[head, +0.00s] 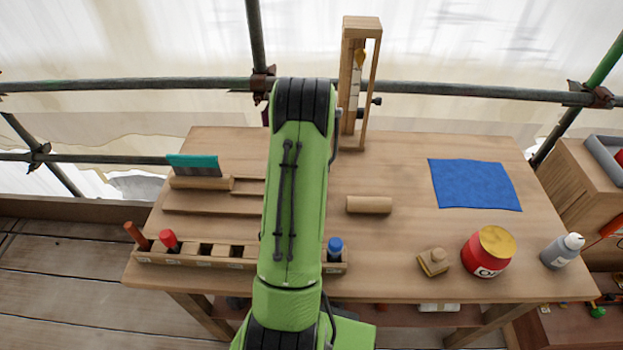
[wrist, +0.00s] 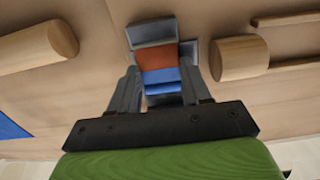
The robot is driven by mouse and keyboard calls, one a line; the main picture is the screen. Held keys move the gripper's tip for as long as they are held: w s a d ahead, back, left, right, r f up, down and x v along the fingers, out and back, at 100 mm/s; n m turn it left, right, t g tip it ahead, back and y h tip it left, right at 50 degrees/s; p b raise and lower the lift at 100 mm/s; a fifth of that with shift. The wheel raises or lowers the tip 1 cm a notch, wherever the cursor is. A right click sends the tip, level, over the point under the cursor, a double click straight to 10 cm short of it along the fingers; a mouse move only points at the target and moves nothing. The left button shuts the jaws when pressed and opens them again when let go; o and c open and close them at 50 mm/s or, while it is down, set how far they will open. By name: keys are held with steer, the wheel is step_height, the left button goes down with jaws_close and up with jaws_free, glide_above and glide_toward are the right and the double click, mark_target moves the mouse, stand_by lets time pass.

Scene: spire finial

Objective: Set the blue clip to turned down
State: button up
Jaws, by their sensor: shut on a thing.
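In the wrist view, the blue clip (wrist: 160,78) appears as a blue band directly between the jaws. It lies against a brown-orange block (wrist: 156,58) with grey plates (wrist: 150,32) around it. My gripper (wrist: 160,74) is shut on the blue clip, one dark finger on each side. Whether the clip is turned up or down cannot be told from this angle. In the head view, my green arm covers the gripper and the clip.
A wooden cylinder (head: 369,205) lies right of my arm, with a blue cloth (head: 474,184) farther right. A slotted rack (head: 220,254) runs along the front edge. A tall wooden frame (head: 361,28) stands behind. A red jar (head: 486,257) and grey bottle (head: 559,254) stand front right.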

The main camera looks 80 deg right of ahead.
steer(key=shift+r+y+p, duration=0.1)
steer(key=shift+y+p, duration=0.3)
steer(key=shift+p, duration=0.4)
steer(key=shift+d+f+y+p, duration=0.2)
steer(key=shift+f+y+p, duration=0.1)
steer(key=shift+y+p, duration=0.1)
steer(key=o, duration=1.1)
steer(key=shift+c, duration=0.2)
step_height(320, 180, up, 16)
steer(key=d+p, duration=0.2)
steer(key=shift+w+f, duration=0.15)
steer(key=shift+w, duration=0.1)
